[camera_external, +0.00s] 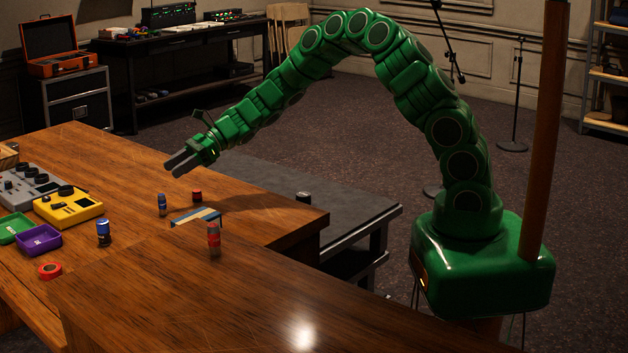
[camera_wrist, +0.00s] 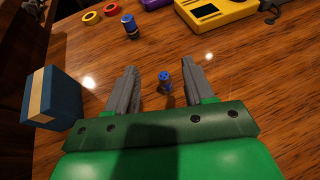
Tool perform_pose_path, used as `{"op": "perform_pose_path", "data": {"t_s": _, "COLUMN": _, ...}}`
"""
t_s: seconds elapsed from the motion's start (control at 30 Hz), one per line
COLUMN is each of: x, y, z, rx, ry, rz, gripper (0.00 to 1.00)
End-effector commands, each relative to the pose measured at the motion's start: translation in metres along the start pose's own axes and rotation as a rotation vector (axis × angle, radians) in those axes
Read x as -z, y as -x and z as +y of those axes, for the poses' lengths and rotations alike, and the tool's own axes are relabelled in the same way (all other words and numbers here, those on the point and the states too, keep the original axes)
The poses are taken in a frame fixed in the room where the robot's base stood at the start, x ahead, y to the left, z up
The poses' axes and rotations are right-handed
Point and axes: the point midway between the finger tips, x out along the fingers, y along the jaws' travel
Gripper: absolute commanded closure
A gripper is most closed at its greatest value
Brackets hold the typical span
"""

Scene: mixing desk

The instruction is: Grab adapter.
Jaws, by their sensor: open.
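My gripper (camera_external: 172,170) is open and empty above the wooden desk, fingers pointing down to the left. Both grey fingers also show in the wrist view (camera_wrist: 158,69). A small upright blue cylinder, adapter-like (camera_external: 162,204), stands on the desk below the fingertips. In the wrist view, a small blue cylinder (camera_wrist: 164,84) appears between the fingers, lower than they are and not held. A small red-and-dark cylinder (camera_external: 197,196) stands to its right in the external view. No label shows which piece is the adapter.
A blue-and-tan box (camera_wrist: 53,97) lies left of the fingers. A larger blue cylinder (camera_external: 103,233), a red cylinder (camera_external: 214,240), a red ring (camera_external: 49,271), purple (camera_external: 39,240) and green trays (camera_external: 17,229) and a yellow device (camera_external: 68,206) surround the spot.

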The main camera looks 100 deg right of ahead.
Motion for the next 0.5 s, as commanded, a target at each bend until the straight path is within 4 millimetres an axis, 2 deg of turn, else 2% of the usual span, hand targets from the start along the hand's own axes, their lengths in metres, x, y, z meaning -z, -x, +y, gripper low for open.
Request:
{"op": "perform_pose_path", "data": {"t_s": 0.03, "x": 0.015, "y": -0.007, "z": 0.001, "rx": -0.001, "ry": -0.004, "rz": 0.002, "gripper": 0.47}}
{"op": "perform_pose_path", "data": {"t_s": 0.2, "x": 0.047, "y": -0.020, "z": 0.000, "rx": -0.001, "ry": -0.003, "rz": 0.001, "gripper": 0.47}}
{"op": "perform_pose_path", "data": {"t_s": 0.33, "x": 0.056, "y": -0.024, "z": 0.000, "rx": 0.001, "ry": 0.000, "rz": -0.001, "gripper": 0.47}}
{"op": "perform_pose_path", "data": {"t_s": 0.5, "x": 0.059, "y": -0.033, "z": 0.000, "rx": -0.001, "ry": 0.003, "rz": 0.000, "gripper": 0.47}}
